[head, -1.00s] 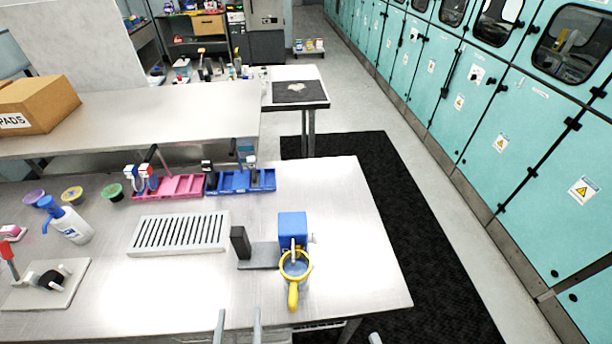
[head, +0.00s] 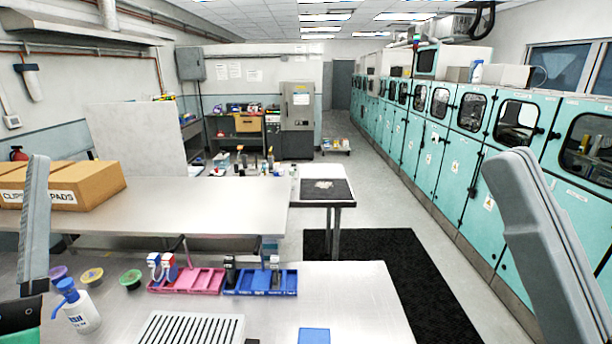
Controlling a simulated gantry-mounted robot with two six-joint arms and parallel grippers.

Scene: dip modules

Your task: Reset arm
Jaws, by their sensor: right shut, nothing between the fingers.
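My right gripper (head: 516,168) stands large and close at the right of the head view. Its grey fingers point up and lean left, shut with nothing held. It is in front of the teal cabinets and clear of the table. My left gripper (head: 38,172) is at the left edge, a grey finger pointing up with a dark part below it. Only part of it is in view, so I cannot tell whether it is open. It overlaps the cardboard boxes and bench in the picture.
The metal table holds a white slotted rack (head: 190,328), pink tray (head: 198,284), blue tray (head: 245,283), pump bottle (head: 82,312) and small coloured bowls. A blue block top (head: 313,336) shows at the bottom edge. Cardboard boxes (head: 95,185) sit on the bench behind.

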